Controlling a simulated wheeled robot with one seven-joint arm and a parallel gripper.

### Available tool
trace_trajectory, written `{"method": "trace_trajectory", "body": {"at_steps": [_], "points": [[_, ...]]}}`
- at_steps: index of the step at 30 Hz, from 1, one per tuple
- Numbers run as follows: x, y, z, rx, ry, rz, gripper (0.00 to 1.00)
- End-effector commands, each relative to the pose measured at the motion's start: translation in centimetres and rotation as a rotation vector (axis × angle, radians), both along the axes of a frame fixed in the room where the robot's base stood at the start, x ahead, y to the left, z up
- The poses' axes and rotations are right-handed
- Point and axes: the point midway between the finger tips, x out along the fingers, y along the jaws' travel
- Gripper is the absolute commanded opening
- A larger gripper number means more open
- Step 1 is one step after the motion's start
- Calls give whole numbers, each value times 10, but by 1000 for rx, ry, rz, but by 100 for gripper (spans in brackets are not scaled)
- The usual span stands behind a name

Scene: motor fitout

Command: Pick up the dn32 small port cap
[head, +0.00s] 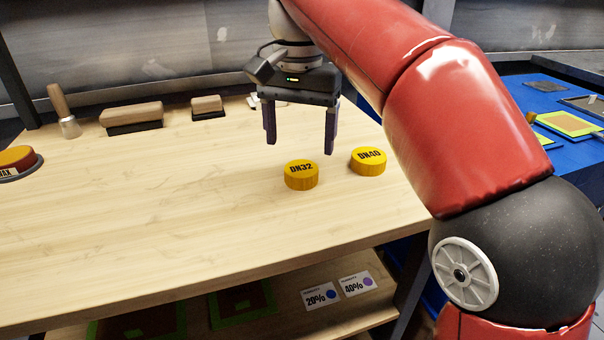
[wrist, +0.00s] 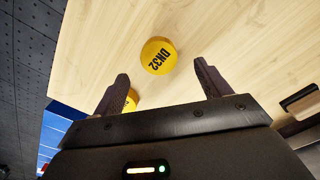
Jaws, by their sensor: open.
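The DN32 port cap (head: 301,175) is a round yellow cap with black lettering, lying flat on the wooden table. In the wrist view the DN32 cap (wrist: 158,56) lies ahead of the fingertips, between their lines. My gripper (head: 300,148) is open and empty, above the table and apart from the cap. In the wrist view both dark fingers (wrist: 160,72) show, spread wide. A similar yellow DN40 cap (head: 368,160) lies to the right of the DN32 cap. In the wrist view the DN40 cap (wrist: 131,101) is partly hidden behind the left finger.
Two wooden-backed brushes (head: 131,116) (head: 208,106) and a wooden-handled tool (head: 63,112) stand along the table's back. A red and yellow round item (head: 17,160) sits at the left edge. The table's (head: 150,220) middle and front are clear. A blue surface (head: 545,100) lies to the right.

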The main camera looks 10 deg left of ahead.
Motion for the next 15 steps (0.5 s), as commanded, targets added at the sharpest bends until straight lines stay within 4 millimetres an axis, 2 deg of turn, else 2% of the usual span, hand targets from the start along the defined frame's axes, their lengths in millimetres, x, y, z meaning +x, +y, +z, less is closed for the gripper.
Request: {"method": "trace_trajectory", "body": {"at_steps": [9,15], "points": [[2,-3,-47,-1,0,0,76],[2,-3,-61,2,-2,0,76]]}}
